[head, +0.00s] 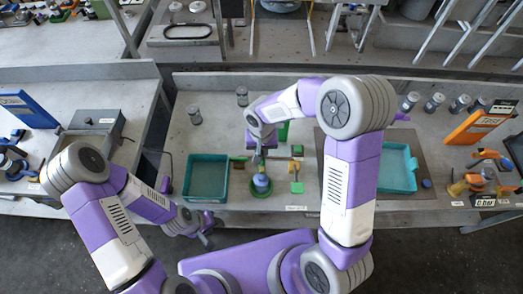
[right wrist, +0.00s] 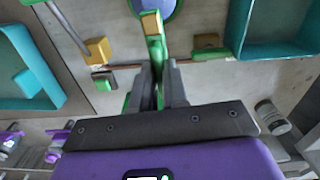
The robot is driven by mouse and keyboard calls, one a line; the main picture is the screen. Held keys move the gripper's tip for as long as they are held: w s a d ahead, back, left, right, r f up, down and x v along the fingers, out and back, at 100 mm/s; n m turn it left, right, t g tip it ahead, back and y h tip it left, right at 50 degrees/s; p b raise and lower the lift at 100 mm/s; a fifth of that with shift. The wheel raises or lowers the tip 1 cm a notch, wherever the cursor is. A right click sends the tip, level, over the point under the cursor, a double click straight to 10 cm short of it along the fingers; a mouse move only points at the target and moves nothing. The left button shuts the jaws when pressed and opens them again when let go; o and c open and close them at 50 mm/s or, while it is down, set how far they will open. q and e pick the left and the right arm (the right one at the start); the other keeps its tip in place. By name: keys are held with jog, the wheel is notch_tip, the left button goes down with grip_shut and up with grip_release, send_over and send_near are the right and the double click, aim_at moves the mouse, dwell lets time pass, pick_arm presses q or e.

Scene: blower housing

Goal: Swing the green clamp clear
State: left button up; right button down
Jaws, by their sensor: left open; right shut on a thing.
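My right gripper (right wrist: 160,88) is shut on the green clamp (right wrist: 156,52), whose arm points up the right wrist view. The clamp's tan tip overlaps the edge of the round blue part (right wrist: 158,5); whether it touches is unclear. In the head view the blue part (head: 261,182) sits on a green base, just in front of my right gripper (head: 259,157); that gripper and arm largely hide the held clamp. Other clamps with tan blocks stand at either side, one at the right (head: 296,187). My left gripper (head: 206,239) is open and empty, low by the table's front edge.
A teal tray (head: 190,178) lies left of the blue part, and a second teal tray (head: 412,178) lies to the right. Grey cylinders (head: 194,114) stand farther back. Orange tools (head: 470,183) and an orange sign board (head: 480,124) are at the far right.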

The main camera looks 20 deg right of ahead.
jog(key=n, duration=0.8)
jog(key=shift+n, duration=0.3)
jog(key=n, duration=0.4)
jog(key=shift+p, duration=0.3)
jog(key=shift+n+p, duration=0.4)
jog(key=shift+n, duration=1.6)
jog(key=c, duration=1.1)
grip_release()
jog(key=shift+c, duration=0.2)
notch_tip(320, 180, up, 8)
jog(key=shift+f+p, duration=0.2)
jog(key=shift+p, duration=0.35)
